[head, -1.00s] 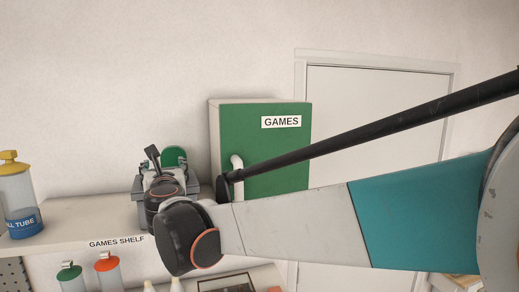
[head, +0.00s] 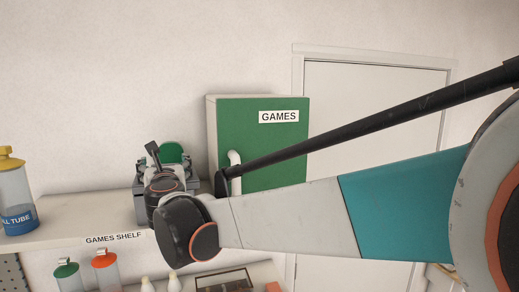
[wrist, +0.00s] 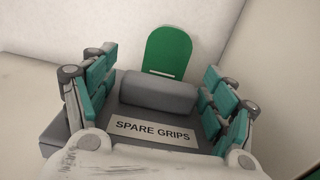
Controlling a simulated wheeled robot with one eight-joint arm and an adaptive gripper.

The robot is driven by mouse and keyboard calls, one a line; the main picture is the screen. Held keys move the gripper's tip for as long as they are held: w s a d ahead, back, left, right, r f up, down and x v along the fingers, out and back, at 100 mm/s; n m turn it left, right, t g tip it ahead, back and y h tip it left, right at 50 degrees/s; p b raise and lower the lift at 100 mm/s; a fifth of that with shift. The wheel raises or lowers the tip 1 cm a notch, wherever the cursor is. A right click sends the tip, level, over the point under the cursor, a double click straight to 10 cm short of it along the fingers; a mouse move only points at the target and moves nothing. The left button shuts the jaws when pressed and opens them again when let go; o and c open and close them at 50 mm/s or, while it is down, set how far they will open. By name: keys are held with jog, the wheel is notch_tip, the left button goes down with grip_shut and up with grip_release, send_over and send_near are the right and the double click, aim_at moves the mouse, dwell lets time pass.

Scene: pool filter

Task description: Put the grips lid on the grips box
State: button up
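A dark grey piece labelled "SPARE GRIPS" (wrist: 153,131) lies in front of me in the wrist view, with a rounded grey bar (wrist: 158,93) across it. I cannot tell whether it is the lid alone or the lid and box together. My gripper (wrist: 160,80) is open, its teal-padded fingers on either side of the bar, with narrow gaps visible. In the head view my gripper (head: 163,165) is at the shelf, and my wrist hides most of the grey piece (head: 139,208).
A green rounded panel (wrist: 168,51) stands just behind the bar. The games shelf (head: 80,213) holds a blue-labelled tube with a yellow cap (head: 15,190) at left. A green GAMES cabinet (head: 270,150) stands close on the right. Capped bottles (head: 105,270) are below.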

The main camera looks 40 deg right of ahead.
jog(key=shift+s+a, duration=0.15)
jog(key=shift+s, duration=0.1)
jog(key=shift+s+a, duration=0.1)
jog(key=shift+s, duration=0.25)
jog(key=v, duration=1.1)
jog(key=s+d+f+m+g+b, duration=0.25)
jog(key=f+m+b, duration=0.35)
jog(key=f, duration=0.4)
jog(key=s+d+f+m+g+h+b, duration=0.1)
jog(key=s+d+f+m+b, duration=0.35)
jog(key=f, duration=0.45)
jog(key=s+d+f+m+g+b, duration=0.1)
jog(key=s+f+m+g+b, duration=0.15)
jog(key=f+m+b, duration=0.6)
jog(key=s+a+f+m+g+y+b, duration=0.1)
jog(key=s+f+m+b, duration=0.3)
jog(key=f, duration=0.6)
jog(key=s+a+f+m+g+y+b, duration=0.2)
jog(key=s+f+m+b, duration=0.2)
jog(key=f, duration=0.6)
jog(key=s+a+f+m+g+y+b, duration=0.1)
jog(key=s+f+m+b, duration=0.4)
jog(key=f, duration=0.5)
jog(key=shift+a+m+y+b, duration=0.6)
jog(key=shift+a+y+b, duration=0.1)
jog(key=shift+a, duration=0.1)
